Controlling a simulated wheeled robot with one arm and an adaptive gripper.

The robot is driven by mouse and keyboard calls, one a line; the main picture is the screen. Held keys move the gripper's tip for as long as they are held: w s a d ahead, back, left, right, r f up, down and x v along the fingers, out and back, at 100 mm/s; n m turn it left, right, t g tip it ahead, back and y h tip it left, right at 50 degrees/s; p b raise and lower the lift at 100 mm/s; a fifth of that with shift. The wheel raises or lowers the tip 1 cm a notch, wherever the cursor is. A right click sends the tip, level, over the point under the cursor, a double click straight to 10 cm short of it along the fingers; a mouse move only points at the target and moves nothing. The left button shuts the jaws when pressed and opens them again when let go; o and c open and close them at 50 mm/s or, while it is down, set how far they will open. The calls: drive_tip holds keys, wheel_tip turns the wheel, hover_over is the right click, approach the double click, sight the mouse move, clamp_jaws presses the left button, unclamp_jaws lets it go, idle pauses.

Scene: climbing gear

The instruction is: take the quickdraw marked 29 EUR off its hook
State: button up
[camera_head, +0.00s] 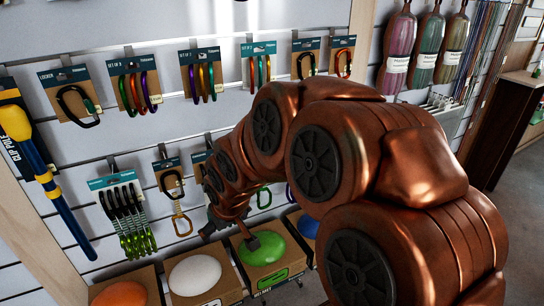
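A single quickdraw (176,203) hangs on a hook in the lower row, with a dark upper carabiner, a tan sling and a yellowish lower carabiner. Another carded item (199,162) right of the single quickdraw is mostly hidden by my arm. No price marked 29 EUR is readable. My gripper (236,237) is at the end of my copper arm, low, right of the single quickdraw and in front of the green round item. Its fingers are mostly hidden or too small to judge.
Carded carabiner sets (134,88) hang in the row above. A blue-and-yellow clip pole (40,165) hangs at far left. Below, boxes hold an orange (121,296), a white (195,275) and a green round item (262,246). A wooden counter (508,110) stands at right.

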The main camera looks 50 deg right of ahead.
drive_tip(key=w+d+f+t+b, duration=0.15)
drive_tip(key=w+d+t, duration=0.25)
drive_tip(key=w+d, duration=0.45)
drive_tip(key=w+d+r+m+t+h+b, duration=0.1)
drive_tip(key=d+r+t+h, duration=0.2)
drive_tip(key=d, duration=0.7)
drive_tip(key=w+d+r+m+t+h+b, duration=0.1)
drive_tip(key=d+r+m+t+b, duration=0.3)
drive_tip(key=d, duration=0.6)
drive_tip(key=shift+w+d+f+n+t+p, duration=0.35)
drive_tip(key=shift+w+p, duration=0.3)
drive_tip(key=shift+w, duration=0.5)
drive_tip(key=shift+w+d+f+n+t+p, duration=0.1)
drive_tip(key=shift+w+d+n+p, duration=0.4)
drive_tip(key=shift+w, duration=0.7)
drive_tip(key=shift+w+d+f+n+t+p, duration=0.2)
drive_tip(key=shift+w+d+p, duration=0.25)
drive_tip(key=shift+w+p, duration=0.5)
drive_tip(key=shift+w, duration=0.2)
drive_tip(key=c, duration=1)
drive_tip(key=shift+r, duration=0.1)
drive_tip(key=shift+r+b, duration=0.3)
drive_tip(key=shift+b, duration=0.1)
drive_tip(key=shift+s, duration=0.2)
